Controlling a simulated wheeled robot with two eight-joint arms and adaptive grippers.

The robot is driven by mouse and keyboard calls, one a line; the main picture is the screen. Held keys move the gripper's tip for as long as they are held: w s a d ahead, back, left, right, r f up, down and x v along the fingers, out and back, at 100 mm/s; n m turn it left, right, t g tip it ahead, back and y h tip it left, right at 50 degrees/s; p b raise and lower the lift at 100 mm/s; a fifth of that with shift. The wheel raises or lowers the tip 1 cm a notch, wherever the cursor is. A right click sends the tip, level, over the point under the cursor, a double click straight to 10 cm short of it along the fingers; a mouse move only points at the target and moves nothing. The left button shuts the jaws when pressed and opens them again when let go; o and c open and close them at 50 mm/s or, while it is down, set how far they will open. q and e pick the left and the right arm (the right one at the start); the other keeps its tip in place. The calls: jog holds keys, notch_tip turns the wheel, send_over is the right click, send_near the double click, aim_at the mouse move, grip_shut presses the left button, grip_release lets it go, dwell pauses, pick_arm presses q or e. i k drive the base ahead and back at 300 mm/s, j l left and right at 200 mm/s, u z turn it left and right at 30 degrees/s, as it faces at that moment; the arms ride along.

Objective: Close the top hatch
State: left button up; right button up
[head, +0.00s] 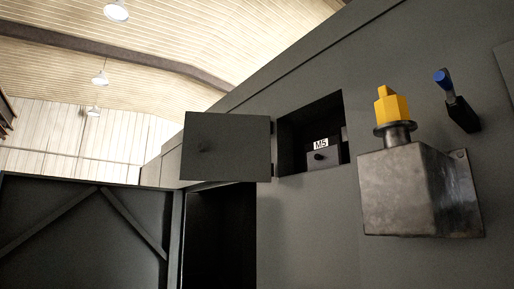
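Inside the opening sits a small box with a dark knob and a white label (321,144) reading M5. Neither of my grippers shows in the head view.
A metal box (413,191) with a yellow knob (391,105) on top juts from the wall right of the opening. A blue-tipped lever (442,79) sits further right. Below the hatch is a dark open doorway (221,235), with a braced panel (85,235) at left.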

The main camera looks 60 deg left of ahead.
aim_at(236, 148)
jog(key=j+z, duration=0.45)
jog(key=k+j+z, duration=0.15)
jog(key=j+z, duration=0.3)
jog(key=k+j+z, duration=0.1)
jog(key=j, duration=0.35)
jog(key=k+j, duration=0.2)
jog(key=j, duration=0.2)
jog(key=k+j+z, duration=0.15)
jog(key=j, duration=0.3)
jog(key=k+j+z, duration=0.1)
jog(key=j, duration=0.3)
jog(key=k+j+z, duration=0.1)
jog(key=k+j, duration=0.4)
jog(key=j, duration=0.25)
jog(key=z, duration=0.05)
